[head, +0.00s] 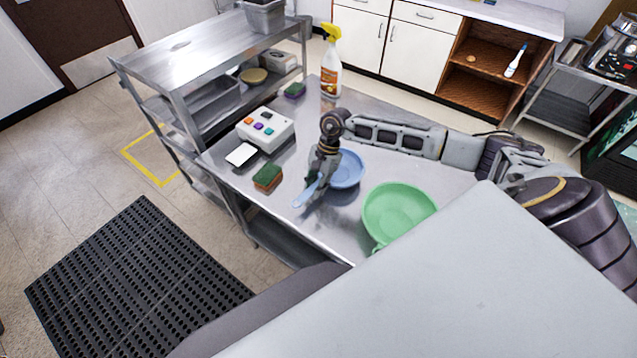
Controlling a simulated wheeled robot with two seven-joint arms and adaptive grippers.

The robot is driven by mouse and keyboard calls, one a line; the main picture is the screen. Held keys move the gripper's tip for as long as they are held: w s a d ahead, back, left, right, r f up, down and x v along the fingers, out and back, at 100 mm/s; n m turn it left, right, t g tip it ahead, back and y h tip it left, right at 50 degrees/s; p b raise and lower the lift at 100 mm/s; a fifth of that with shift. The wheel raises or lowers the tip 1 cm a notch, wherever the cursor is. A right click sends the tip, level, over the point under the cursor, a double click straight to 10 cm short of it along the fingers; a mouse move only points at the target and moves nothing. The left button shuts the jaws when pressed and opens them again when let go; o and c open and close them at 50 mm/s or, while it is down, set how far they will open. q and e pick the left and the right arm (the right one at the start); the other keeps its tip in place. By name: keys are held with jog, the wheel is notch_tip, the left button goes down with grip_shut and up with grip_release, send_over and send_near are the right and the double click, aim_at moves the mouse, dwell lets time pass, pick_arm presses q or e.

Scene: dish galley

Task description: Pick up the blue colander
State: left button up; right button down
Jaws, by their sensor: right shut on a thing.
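The blue colander (348,170) is on or just above the steel table (290,214) in the head view; I cannot tell if it touches. It is a shallow round bowl with a handle pointing to the lower left. My right gripper (316,184) comes down from above and is shut on the handle side of the colander. The gripper hides part of the handle and the bowl's left edge. My left gripper is not in view.
A green colander (400,212) stands close to the right. A sponge (267,177), a white box with coloured buttons (266,128) and a spray bottle (330,65) are also on the table. A steel shelf (190,62) stands at the left. Bare table lies in front.

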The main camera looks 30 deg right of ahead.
notch_tip(320, 180, up, 9)
jog(key=shift+r+b, duration=0.15)
jog(key=shift+b, duration=0.95)
